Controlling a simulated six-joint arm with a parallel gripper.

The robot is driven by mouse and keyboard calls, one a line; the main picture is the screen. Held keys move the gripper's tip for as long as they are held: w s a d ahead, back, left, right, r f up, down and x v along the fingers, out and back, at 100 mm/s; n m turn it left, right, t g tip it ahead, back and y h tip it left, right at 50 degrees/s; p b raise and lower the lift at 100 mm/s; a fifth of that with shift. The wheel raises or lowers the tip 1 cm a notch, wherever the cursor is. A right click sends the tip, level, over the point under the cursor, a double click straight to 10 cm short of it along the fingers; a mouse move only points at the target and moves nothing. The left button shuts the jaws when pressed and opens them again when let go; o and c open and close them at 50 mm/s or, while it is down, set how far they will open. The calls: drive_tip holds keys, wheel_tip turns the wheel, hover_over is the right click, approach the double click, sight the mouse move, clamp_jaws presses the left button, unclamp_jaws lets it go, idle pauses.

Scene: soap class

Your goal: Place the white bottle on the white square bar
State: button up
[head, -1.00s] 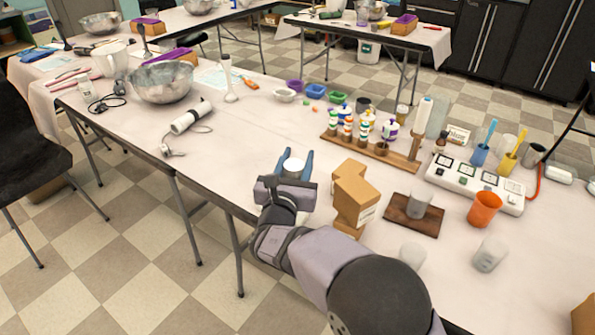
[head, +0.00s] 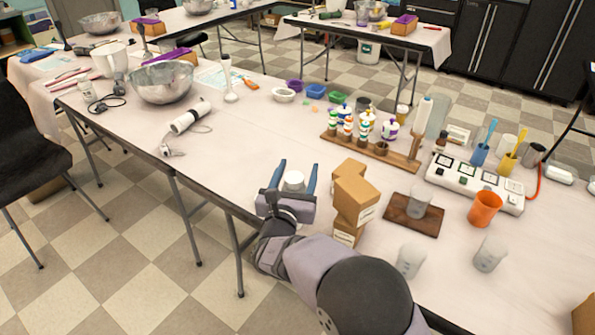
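My gripper (head: 298,163), with two blue fingers, is over the near edge of the table, left of the cardboard boxes. Its fingers are spread apart, and it looks open. A small white round-topped thing (head: 293,181) shows between the fingers, with narrow gaps at its sides. It may be the white bottle, but its lower part is hidden by my gripper. I cannot make out the white square bar. It may be hidden beneath or behind my gripper.
Stacked cardboard boxes (head: 356,198) stand close right of my gripper. A brown board (head: 428,226) holding a clear cup, an orange cup (head: 485,208) and a bottle rack (head: 400,160) are farther right.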

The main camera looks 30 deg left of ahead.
sight(293, 187)
drive_tip(key=shift+r, duration=0.2)
drive_tip(key=b+v, duration=0.1)
drive_tip(key=v, duration=1.1)
drive_tip(key=shift+f, duration=0.1)
drive_tip(key=shift+w+d, duration=0.1)
